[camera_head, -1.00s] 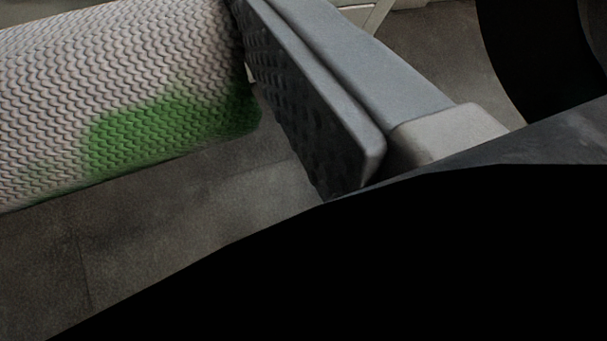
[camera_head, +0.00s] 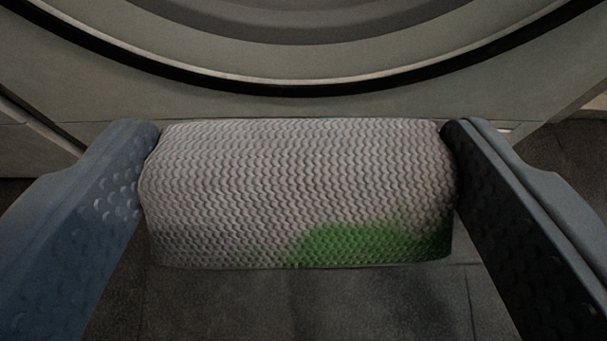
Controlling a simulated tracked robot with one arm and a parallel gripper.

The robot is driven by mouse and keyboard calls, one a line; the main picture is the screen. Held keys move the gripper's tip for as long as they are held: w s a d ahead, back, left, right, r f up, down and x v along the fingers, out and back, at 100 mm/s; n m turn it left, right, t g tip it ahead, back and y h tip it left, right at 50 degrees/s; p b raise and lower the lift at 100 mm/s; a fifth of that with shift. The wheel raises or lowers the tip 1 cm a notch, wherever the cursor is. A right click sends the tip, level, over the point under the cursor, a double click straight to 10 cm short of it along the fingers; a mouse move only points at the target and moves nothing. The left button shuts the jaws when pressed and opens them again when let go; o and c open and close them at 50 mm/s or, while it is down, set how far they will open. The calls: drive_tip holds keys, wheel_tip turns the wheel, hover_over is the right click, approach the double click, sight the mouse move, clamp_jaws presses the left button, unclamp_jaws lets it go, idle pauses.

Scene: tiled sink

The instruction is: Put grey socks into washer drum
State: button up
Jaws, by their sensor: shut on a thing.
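The grey socks (camera_head: 290,185) form a ribbed, knitted roll with a green patch at the lower right. My gripper (camera_head: 298,190) is shut on the roll, with one finger pressing each end, and holds it above the dark floor. The washer (camera_head: 300,108) stands just beyond the socks. The lower part of its round opening, with a black rim (camera_head: 300,88), shows at the top of the view. The socks are below and in front of that rim, outside the opening. The inside of the drum is mostly cut off by the top edge.
Dark tiled floor (camera_head: 380,305) shows below the socks and at both sides of the washer's front. A pale panel (camera_head: 30,145) stands at the left beside the washer. No loose object is visible between the socks and the washer.

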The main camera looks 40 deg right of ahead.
drive_tip(key=w+d+b, duration=0.2)
drive_tip(key=w+d, duration=0.6)
drive_tip(key=w, duration=0.4)
drive_tip(key=w+d+b, duration=0.3)
drive_tip(key=w+d, duration=0.5)
drive_tip(key=w, duration=0.4)
drive_tip(key=shift+w+d, duration=0.15)
drive_tip(key=shift+d, duration=0.05)
idle(0.3)
drive_tip(key=shift+f+b, duration=0.1)
drive_tip(key=shift+b, duration=0.2)
wheel_tip(320, 180, down, 6)
drive_tip(key=b, duration=0.3)
idle(1.0)
drive_tip(key=o, duration=1)
